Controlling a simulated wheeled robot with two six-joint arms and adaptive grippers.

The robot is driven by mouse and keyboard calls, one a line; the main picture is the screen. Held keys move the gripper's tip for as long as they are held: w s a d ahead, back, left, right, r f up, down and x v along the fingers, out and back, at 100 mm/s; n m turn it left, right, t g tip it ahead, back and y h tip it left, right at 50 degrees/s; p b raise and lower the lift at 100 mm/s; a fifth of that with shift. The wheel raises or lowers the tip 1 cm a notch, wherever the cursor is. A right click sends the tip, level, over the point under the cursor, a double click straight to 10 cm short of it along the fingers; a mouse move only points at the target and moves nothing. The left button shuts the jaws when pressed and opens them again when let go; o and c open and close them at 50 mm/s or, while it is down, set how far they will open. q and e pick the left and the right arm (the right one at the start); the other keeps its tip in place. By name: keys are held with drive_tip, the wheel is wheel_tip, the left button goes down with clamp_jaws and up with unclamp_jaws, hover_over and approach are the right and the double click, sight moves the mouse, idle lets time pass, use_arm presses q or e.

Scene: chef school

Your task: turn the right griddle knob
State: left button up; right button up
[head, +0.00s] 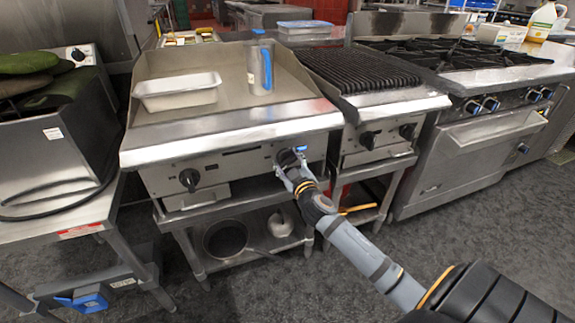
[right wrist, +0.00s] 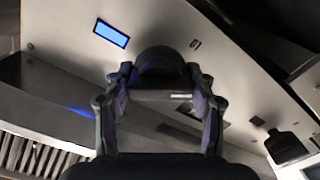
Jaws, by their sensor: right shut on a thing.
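The griddle (head: 235,135) stands in the middle of the head view with two black knobs on its front panel. My right gripper (head: 293,165) is at the right griddle knob (head: 285,157) and shut on it. In the right wrist view the two fingers of my right gripper (right wrist: 158,85) press on either side of the dark round knob (right wrist: 159,62). The left griddle knob (head: 189,178) is free, and a second knob shows at the lower right of the wrist view (right wrist: 285,146). My left gripper is not in view.
A metal pan (head: 178,92) and a steel pitcher (head: 260,70) stand on the griddle top. A charbroiler (head: 370,85) stands close on the right, its knobs near my right arm.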

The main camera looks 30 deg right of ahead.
drive_tip(key=m+b, duration=0.1)
drive_tip(key=m, duration=0.2)
drive_tip(key=shift+f+m, duration=0.1)
drive_tip(key=shift+m, duration=0.2)
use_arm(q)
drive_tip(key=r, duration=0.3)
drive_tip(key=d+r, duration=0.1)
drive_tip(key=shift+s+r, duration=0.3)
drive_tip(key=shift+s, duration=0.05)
use_arm(e)
drive_tip(key=shift+m, duration=0.4)
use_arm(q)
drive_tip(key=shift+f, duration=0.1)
use_arm(e)
drive_tip(key=o, duration=1.2)
drive_tip(key=shift+c, duration=0.2)
drive_tip(key=v, duration=1.2)
